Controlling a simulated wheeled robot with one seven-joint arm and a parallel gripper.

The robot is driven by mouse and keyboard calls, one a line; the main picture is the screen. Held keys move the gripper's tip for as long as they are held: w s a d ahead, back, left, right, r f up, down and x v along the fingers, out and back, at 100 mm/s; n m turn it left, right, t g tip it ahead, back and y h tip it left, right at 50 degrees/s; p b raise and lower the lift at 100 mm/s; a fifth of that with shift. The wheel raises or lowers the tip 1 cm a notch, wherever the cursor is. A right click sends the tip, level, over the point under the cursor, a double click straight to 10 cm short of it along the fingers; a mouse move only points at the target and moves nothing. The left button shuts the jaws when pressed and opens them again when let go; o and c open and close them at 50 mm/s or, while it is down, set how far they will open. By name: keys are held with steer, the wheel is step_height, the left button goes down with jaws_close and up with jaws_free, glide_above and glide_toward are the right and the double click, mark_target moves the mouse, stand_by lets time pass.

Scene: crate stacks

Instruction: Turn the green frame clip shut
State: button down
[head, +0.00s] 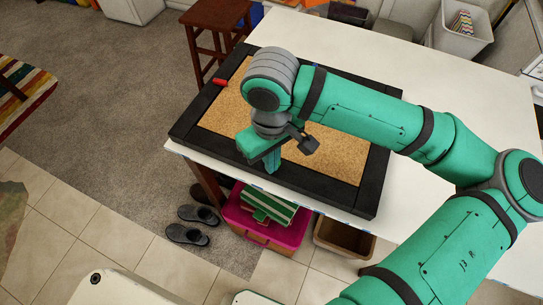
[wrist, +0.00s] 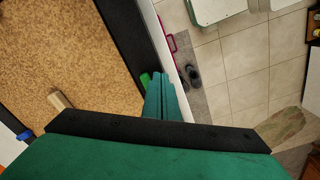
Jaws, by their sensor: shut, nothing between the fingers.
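The black frame (head: 372,190) with a cork panel (head: 335,160) lies flat on the white table; its border also shows in the wrist view (wrist: 127,35). The green clip (wrist: 145,79) is a small bright green piece at the frame's border in the wrist view, right beside my fingertips. Whether they touch I cannot tell. In the head view my arm and gripper hide it. My gripper (head: 271,163) points down over the frame's near side. Its teal fingers (wrist: 163,92) are together and empty.
A red clip (head: 219,82) sits on the frame's far left border. The wrist view shows a tan piece (wrist: 59,100) and a blue clip (wrist: 24,135). A pink crate (head: 240,220) and a brown bin (head: 345,240) stand below the table edge. The table right of the frame is partly clear.

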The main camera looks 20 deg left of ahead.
steer(key=shift+s, duration=0.25)
steer(key=shift+f, duration=0.55)
stand_by(0.6)
steer(key=shift+w, duration=0.65)
stand_by(0.8)
steer(key=shift+w+d, duration=0.1)
steer(key=shift+d, duration=0.15)
steer(key=shift+w+d, duration=0.15)
steer(key=shift+w, duration=0.4)
stand_by(0.4)
steer(key=shift+w+a, duration=0.15)
steer(key=shift+w, duration=0.4)
steer(key=shift+w+a, duration=0.15)
steer(key=shift+w, duration=0.35)
stand_by(1.1)
steer(key=shift+d, duration=0.2)
